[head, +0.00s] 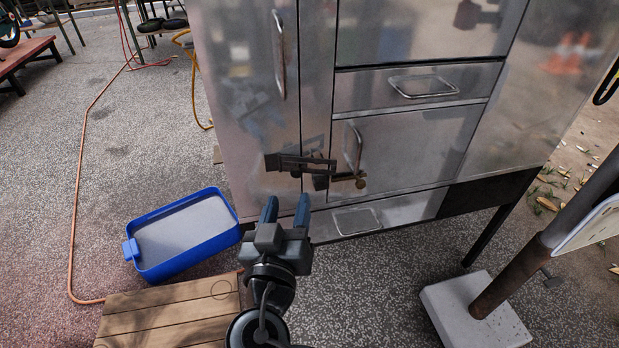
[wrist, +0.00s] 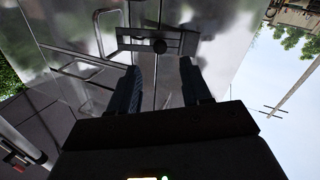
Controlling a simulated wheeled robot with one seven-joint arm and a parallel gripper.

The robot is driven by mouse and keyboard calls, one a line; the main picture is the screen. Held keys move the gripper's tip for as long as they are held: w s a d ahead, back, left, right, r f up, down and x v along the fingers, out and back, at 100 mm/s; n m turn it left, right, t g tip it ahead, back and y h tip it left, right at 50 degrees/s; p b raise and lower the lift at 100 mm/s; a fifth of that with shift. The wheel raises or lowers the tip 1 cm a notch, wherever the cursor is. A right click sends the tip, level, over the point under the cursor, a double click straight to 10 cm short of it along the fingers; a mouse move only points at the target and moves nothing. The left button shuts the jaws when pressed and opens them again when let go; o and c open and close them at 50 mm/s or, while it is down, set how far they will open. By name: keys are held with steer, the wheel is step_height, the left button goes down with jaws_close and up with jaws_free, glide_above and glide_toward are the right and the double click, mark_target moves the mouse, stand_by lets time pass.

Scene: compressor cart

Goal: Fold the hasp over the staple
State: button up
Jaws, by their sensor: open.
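The hasp (head: 290,163) is a dark slotted metal bar on the steel cabinet front, reaching across the upright seam between the left panel and the doors. It also shows in the wrist view (wrist: 133,39), with a dark round knob near its middle. Dark fittings (head: 320,182) sit just below its right end, with a brownish piece to their right; I cannot tell which part is the staple or whether the hasp lies over it. My gripper (head: 286,207) is open and empty, with its two blue fingers pointing up below the hasp, apart from it.
A long door handle (head: 279,55) is above the hasp, and a shorter handle (head: 352,148) stands close on its right. A blue bin (head: 185,275) and a wooden platform (head: 160,318) are at lower left. A post on a concrete block (head: 475,312) stands at right.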

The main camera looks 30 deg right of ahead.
mark_target(296, 175)
steer(key=x, duration=0.7)
jaws_close()
stand_by(0.4)
